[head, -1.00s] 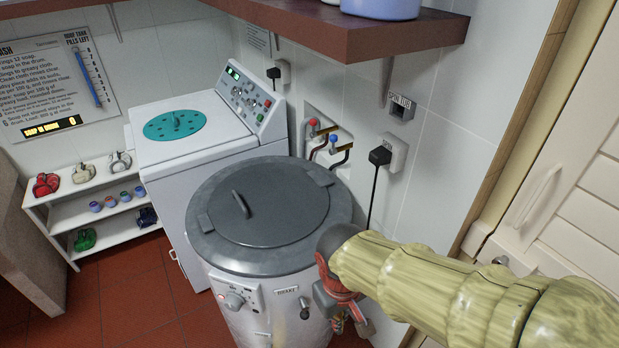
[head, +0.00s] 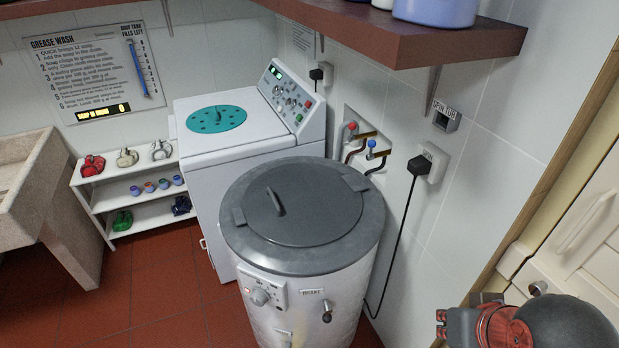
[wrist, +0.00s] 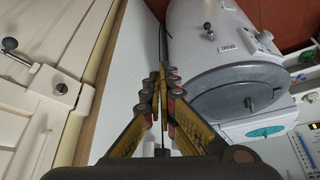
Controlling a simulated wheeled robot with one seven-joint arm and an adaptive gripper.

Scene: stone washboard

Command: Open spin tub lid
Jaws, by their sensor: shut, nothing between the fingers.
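A round grey tub (head: 290,300) stands in the middle of the head view, with a flat dark grey lid (head: 310,213) lying shut on its top. The lid has a short bar handle at its left. In the wrist view the tub (wrist: 200,45) and its lid (wrist: 245,88) are at the upper right, apart from my gripper (wrist: 161,75). My gripper is shut and empty, its yellow-black fingers together. Behind the tub, a white washing machine (head: 235,160) has a teal perforated disc lid (head: 216,119), also lying flat. I cannot tell which one is the spin tub.
A wall label reading SPIN TUB (head: 445,111) is right of the taps (head: 370,148). A plug and black cord (head: 403,220) hang beside the tub. A shelf (head: 400,40) overhangs above. A cream cupboard (head: 575,235) is at right. Red floor is clear at left.

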